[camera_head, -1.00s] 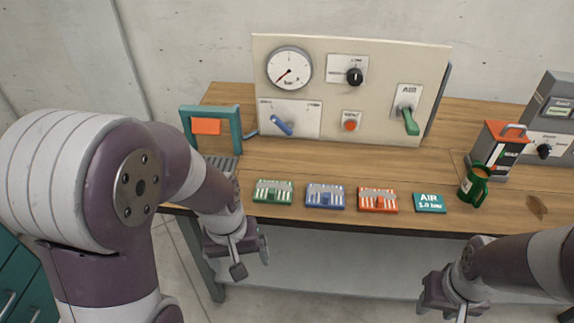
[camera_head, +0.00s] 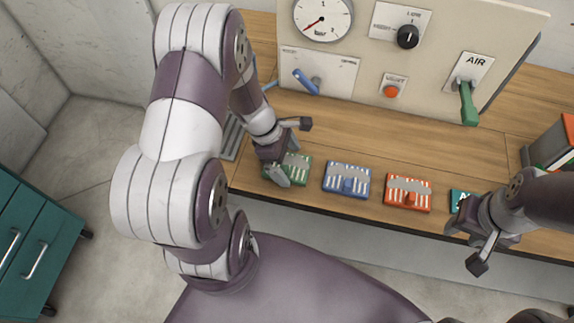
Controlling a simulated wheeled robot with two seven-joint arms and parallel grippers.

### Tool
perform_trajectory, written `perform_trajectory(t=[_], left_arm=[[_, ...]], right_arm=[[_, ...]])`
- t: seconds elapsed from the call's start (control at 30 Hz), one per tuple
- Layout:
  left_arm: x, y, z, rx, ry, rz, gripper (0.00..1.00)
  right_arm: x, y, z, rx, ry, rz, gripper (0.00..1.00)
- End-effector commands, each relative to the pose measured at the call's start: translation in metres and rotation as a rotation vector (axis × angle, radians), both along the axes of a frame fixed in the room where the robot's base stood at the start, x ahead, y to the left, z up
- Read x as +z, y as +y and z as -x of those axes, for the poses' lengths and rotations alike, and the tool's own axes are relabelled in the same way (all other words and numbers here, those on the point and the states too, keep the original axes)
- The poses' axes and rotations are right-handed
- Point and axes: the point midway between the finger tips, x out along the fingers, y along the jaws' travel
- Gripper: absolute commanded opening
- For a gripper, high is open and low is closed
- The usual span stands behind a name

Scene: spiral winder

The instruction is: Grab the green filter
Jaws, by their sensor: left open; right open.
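The green filter (camera_head: 298,170) lies on the wooden bench near its front edge, at the left end of a row. My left gripper (camera_head: 293,152) is open over it, with one finger in front of its left part and the other finger further back to the right. The gripper hides part of the filter, and I cannot tell if they touch. My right gripper (camera_head: 468,238) is open and empty in front of the bench at the right.
A blue filter (camera_head: 347,179) and a red filter (camera_head: 408,193) lie to the right of the green one. The panel (camera_head: 430,60) with gauge, knob and levers stands behind. Bare bench (camera_head: 380,135) lies between.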

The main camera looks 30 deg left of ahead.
Motion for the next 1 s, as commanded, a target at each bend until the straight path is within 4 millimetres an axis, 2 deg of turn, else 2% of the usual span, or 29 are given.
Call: perform_trajectory(t=[0.17,0.2,0.33,0.67,0.77,0.93,1.0], left_arm=[[-0.001,-0.001,0.000,-0.001,0.000,0.000,1.00],[-0.001,-0.001,0.000,-0.001,0.000,0.000,0.97],[-0.001,-0.001,0.000,-0.001,0.000,0.000,0.55],[0.003,0.000,0.000,-0.001,-0.002,0.000,0.55],[0.012,0.000,0.000,-0.002,-0.002,-0.001,0.55],[0.042,0.000,-0.001,-0.002,-0.005,-0.002,0.55],[0.049,-0.014,0.002,-0.008,-0.003,-0.002,0.55]], right_arm=[[0.000,0.000,0.000,0.000,0.000,0.000,0.43],[0.000,0.000,0.000,0.000,0.000,0.000,0.43],[0.000,0.000,0.000,0.000,0.000,0.000,0.43],[0.001,0.000,0.000,0.000,0.000,0.000,0.43],[0.003,0.000,0.000,0.000,0.000,0.000,0.43],[0.008,0.000,0.000,0.000,0.000,0.000,0.43],[0.007,0.000,0.000,0.000,-0.001,0.000,0.43]])
